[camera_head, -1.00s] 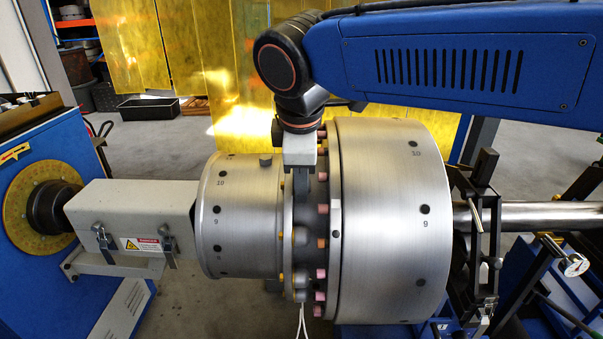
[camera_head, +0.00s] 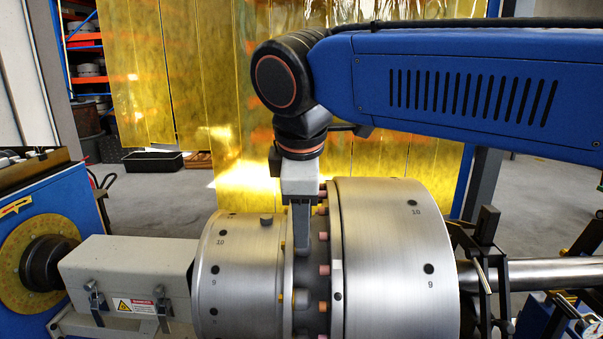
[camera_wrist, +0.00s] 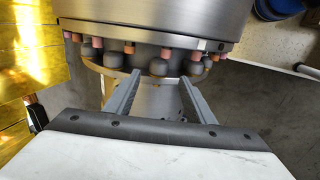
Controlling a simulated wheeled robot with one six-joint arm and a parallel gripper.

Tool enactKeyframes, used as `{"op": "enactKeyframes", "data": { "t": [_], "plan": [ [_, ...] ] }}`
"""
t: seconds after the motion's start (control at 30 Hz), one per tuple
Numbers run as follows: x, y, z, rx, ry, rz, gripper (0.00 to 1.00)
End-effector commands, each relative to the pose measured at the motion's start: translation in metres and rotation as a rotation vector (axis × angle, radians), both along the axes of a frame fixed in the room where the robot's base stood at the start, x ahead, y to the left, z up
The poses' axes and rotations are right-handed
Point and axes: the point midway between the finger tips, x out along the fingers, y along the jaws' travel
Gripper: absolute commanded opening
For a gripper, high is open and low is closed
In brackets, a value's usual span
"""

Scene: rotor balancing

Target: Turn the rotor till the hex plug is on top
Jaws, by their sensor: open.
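The rotor (camera_head: 385,250) is a silver body with a large drum at right, a smaller drum (camera_head: 240,270) at left and a bolted, narrower band between them. A raised dark grey plug (camera_head: 266,219) sits high on the smaller drum, by its right edge, on the side towards me. It looks like the hex plug, though its shape is too small to be sure. My gripper (camera_head: 301,252) is open, with its fingers pointing down at the band. In the wrist view, my gripper (camera_wrist: 158,78) has its fingers apart beside rounded bosses (camera_wrist: 160,67); contact is unclear.
A pale box with latches and a warning label (camera_head: 125,275) stands left of the rotor. A shaft (camera_head: 550,271) and black support frame (camera_head: 485,265) are at right. A yellow strip curtain (camera_head: 210,100) hangs behind. Pink and orange studs (camera_head: 323,270) project beside my fingers.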

Motion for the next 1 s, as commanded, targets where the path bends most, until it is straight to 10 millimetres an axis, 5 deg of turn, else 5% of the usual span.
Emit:
{"op": "enactKeyframes", "data": {
  "t": [0.5,1.0],
  "plan": [
    [-0.031,0.001,0.087,0.002,-0.001,0.002,0.49],
    [-0.036,0.000,0.099,0.000,0.000,0.000,0.49]
  ]
}}
